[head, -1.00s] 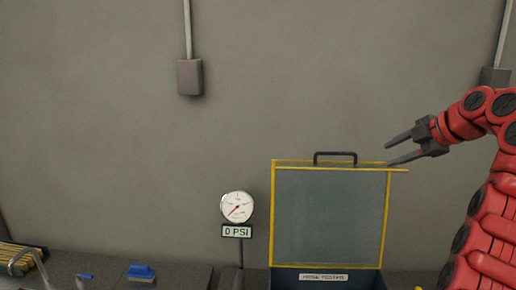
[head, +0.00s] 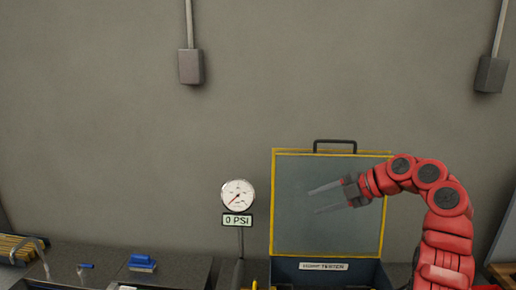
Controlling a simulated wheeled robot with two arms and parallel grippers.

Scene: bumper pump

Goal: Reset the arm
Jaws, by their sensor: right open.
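My right gripper (head: 329,198) is open and empty. Its arm is red and comes up from the lower right, and its fingers point left. In the picture the gripper lies in front of the clear, yellow-framed lid panel (head: 300,235) of the tester case; I cannot tell how far it is from the panel. The panel stands upright with a black handle (head: 335,142) on top. The dark case base (head: 358,274) with a label sits below it. My left gripper is not in view.
A round gauge (head: 238,195) with a "0 PSI" sign (head: 237,220) stands on a post left of the case. A blue brush (head: 142,263) lies on the bench at the left. Grey boxes (head: 191,67) with conduits are on the wall. The space above the left bench is clear.

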